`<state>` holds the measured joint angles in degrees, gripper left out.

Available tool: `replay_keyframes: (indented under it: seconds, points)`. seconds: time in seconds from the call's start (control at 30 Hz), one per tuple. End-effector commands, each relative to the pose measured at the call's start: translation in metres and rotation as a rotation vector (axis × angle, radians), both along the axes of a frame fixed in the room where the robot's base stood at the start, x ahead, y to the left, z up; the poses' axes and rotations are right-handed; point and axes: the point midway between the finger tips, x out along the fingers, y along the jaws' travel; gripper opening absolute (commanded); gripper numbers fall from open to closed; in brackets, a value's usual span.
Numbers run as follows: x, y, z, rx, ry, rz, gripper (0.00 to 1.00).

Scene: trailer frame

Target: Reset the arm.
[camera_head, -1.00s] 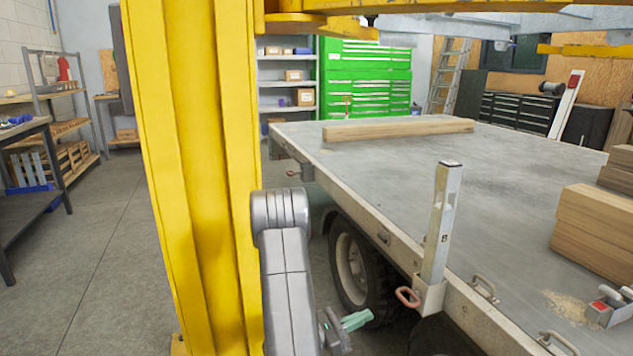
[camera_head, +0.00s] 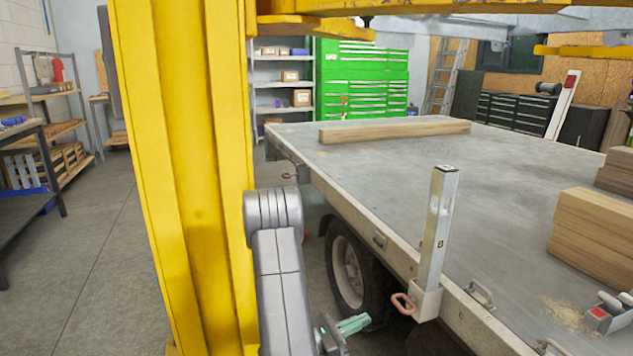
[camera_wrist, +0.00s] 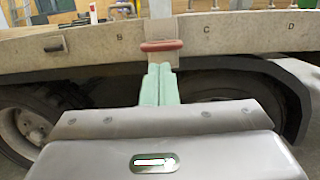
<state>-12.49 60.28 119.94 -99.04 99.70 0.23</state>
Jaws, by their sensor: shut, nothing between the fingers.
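My grey arm hangs low at the bottom middle of the head view, beside the trailer. My gripper (camera_head: 354,324) has green fingers that are shut with nothing between them. In the wrist view my gripper (camera_wrist: 158,68) points at the trailer's side, its tips just below a red handle (camera_wrist: 161,45). I cannot tell from the wrist view whether they touch. In the head view the red handle (camera_head: 403,303) sits at the foot of an upright metal post (camera_head: 439,225) marked B, up and to the right of the fingers, with a gap in the picture.
A yellow column (camera_head: 185,180) stands close on the left. The trailer bed (camera_head: 400,180) carries a long beam (camera_head: 395,130), stacked timber (camera_head: 595,238) and a tool (camera_head: 608,314). A wheel (camera_head: 348,270) is beneath its edge. The floor (camera_head: 100,250) at left is clear.

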Motion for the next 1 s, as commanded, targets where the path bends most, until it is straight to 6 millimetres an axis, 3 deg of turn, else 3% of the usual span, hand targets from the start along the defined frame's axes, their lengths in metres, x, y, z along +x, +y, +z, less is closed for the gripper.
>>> replay_keyframes:
  seconds: [0.6, 1.0]
  points:
    - [-0.026, 0.069, -0.012, 0.0, 0.001, 0.004, 0.0]
    - [-0.035, 0.088, -0.016, 0.0, 0.001, -0.001, 0.0]
